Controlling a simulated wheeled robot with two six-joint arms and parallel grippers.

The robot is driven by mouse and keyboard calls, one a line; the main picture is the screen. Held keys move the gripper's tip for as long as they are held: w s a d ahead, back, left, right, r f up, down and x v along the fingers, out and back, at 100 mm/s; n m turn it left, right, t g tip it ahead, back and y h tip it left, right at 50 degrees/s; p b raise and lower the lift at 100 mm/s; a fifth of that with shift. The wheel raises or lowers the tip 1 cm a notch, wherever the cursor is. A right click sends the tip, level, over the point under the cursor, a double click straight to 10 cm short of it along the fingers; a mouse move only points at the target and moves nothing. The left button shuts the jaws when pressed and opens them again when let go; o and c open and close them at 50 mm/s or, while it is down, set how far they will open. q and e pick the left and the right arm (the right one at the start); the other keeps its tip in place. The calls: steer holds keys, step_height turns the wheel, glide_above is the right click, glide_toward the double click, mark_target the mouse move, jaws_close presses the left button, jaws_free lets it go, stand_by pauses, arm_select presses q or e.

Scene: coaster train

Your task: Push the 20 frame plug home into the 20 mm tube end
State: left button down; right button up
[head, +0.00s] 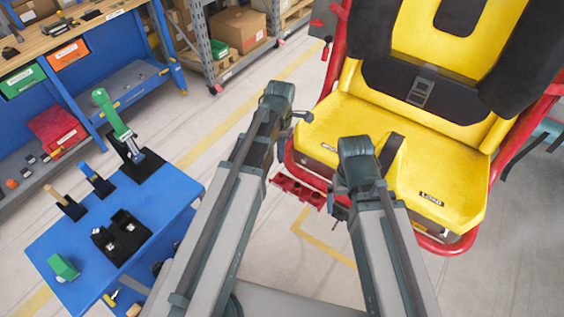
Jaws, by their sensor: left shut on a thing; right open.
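My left gripper (300,116) is at the left front edge of the yellow seat, by the red tube frame (291,160). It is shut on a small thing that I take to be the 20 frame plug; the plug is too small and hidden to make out. The 20 mm tube end cannot be told apart on the red frame, and whether the plug touches it cannot be seen. My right gripper (338,212) is open, low in front of the seat, and mostly hidden behind its own wrist.
The yellow seat (440,170) with black padding fills the right. A red bracket (297,191) is low between my arms. A blue cart (180,195) at left carries a green-handled tool (113,115), black holders and a green block (63,267). A workbench (75,40) and shelving stand behind.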

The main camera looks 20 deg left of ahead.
arm_select(q)
steer(key=shift+s+f+b, duration=0.1)
steer(key=shift+f+b, duration=0.25)
steer(key=shift+f, duration=0.5)
arm_select(e)
steer(key=shift+f, duration=0.9)
arm_select(q)
steer(key=shift+f+b, duration=1.95)
arm_select(e)
steer(key=shift+f, duration=1.95)
arm_select(q)
steer(key=shift+f, duration=0.25)
arm_select(e)
steer(key=shift+f, duration=0.25)
arm_select(q)
steer(key=shift+f+b, duration=0.6)
steer(key=shift+b, duration=0.25)
arm_select(e)
steer(key=shift+f, duration=0.6)
arm_select(q)
steer(key=shift+f+b, duration=1.6)
arm_select(e)
steer(key=shift+f, duration=1.55)
arm_select(q)
steer(key=c, duration=0.6)
jaws_free()
steer(key=shift+o, duration=0.4)
